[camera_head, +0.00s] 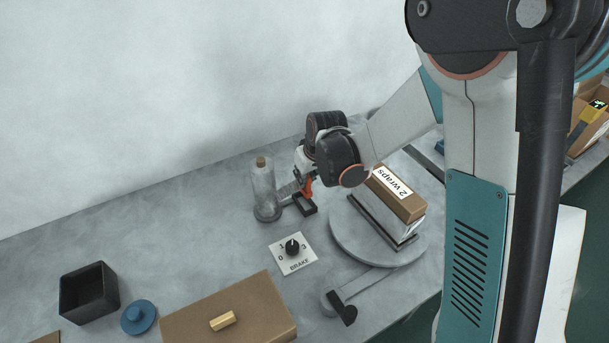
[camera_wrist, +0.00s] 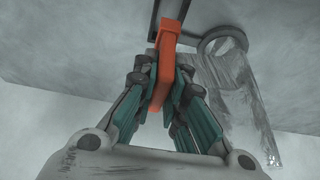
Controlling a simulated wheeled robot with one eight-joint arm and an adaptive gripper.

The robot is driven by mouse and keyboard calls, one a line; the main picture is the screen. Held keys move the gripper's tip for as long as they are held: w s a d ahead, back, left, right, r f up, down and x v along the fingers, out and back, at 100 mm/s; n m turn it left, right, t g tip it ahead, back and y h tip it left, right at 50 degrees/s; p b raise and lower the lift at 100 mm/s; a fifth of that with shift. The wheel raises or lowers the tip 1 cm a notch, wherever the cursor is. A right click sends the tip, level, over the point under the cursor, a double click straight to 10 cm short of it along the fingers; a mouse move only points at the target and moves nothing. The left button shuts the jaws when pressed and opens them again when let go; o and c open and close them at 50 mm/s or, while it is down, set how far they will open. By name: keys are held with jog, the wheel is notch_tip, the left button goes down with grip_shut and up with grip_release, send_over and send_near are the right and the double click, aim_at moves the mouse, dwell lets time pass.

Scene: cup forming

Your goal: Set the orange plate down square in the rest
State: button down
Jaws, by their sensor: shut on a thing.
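The orange plate (camera_head: 307,188) is held at my gripper (camera_head: 302,177), low over the table. In the wrist view the orange plate (camera_wrist: 166,48) stands between the two teal fingers of my gripper (camera_wrist: 167,80), which are shut on it. The rest (camera_head: 305,205) looks like a small dark frame on the table, just below the plate. In the wrist view part of the dark rest (camera_wrist: 154,30) shows around the plate's far end. Whether the plate touches the rest or is square to it, I cannot tell.
A turntable (camera_head: 345,240) with a box labelled "2 wraps" (camera_head: 398,196) is at the right. A brake dial (camera_head: 292,252), a black bin (camera_head: 88,292) and a cardboard box (camera_head: 250,310) lie nearer.

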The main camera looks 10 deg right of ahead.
aim_at(305, 191)
jog(key=shift+f+b, duration=1)
jog(key=shift+f, duration=0.45)
jog(key=shift+f+b, duration=1.7)
jog(key=shift+f, duration=0.15)
jog(key=shift+s+f+b, duration=0.15)
jog(key=shift+f+b, duration=0.15)
jog(key=shift+b, duration=0.05)
jog(key=c, duration=1.6)
grip_release()
jog(key=shift+o, duration=0.2)
jog(key=v, duration=1.2)
